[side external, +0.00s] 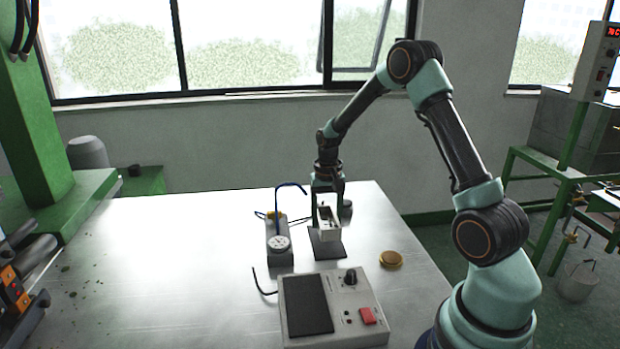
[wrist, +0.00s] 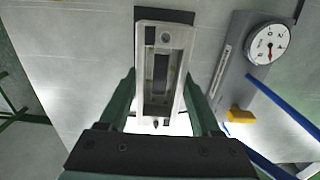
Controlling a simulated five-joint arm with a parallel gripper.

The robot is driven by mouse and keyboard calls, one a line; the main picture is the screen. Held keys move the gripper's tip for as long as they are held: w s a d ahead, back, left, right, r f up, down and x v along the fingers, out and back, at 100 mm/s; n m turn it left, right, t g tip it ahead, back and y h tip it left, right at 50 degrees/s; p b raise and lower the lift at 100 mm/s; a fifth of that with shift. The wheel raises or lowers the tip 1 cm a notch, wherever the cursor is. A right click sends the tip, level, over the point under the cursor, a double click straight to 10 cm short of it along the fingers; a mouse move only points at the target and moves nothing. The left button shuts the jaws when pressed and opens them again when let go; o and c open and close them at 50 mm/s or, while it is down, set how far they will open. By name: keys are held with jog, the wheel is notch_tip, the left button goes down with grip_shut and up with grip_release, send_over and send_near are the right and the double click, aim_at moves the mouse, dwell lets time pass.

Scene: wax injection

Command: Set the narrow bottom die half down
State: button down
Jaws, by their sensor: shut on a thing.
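The narrow bottom die half (wrist: 163,62) is a pale metal block with a long dark slot, held between the two green fingers of my gripper (wrist: 160,110) in the wrist view. In the side view my gripper (side external: 328,200) points down and is shut on the die half (side external: 329,230). The die half is over a dark grey flat plate (side external: 327,251) on the table. The plate's dark edge also shows beyond the die half's far end in the wrist view (wrist: 180,16). Whether the die half touches the plate, I cannot tell.
A grey unit with a dial gauge (side external: 279,244), blue hose and yellow fitting stands close to the left. A control box (side external: 335,308) with a red switch stands in front. A round brass-coloured disc (side external: 391,259) lies to the right.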

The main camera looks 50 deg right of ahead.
jog(key=shift+f, duration=2)
jog(key=shift+c, duration=1.8)
grip_release()
jog(key=shift+f, duration=0.2)
notch_tip(320, 180, up, 12)
jog(key=shift+r, duration=0.2)
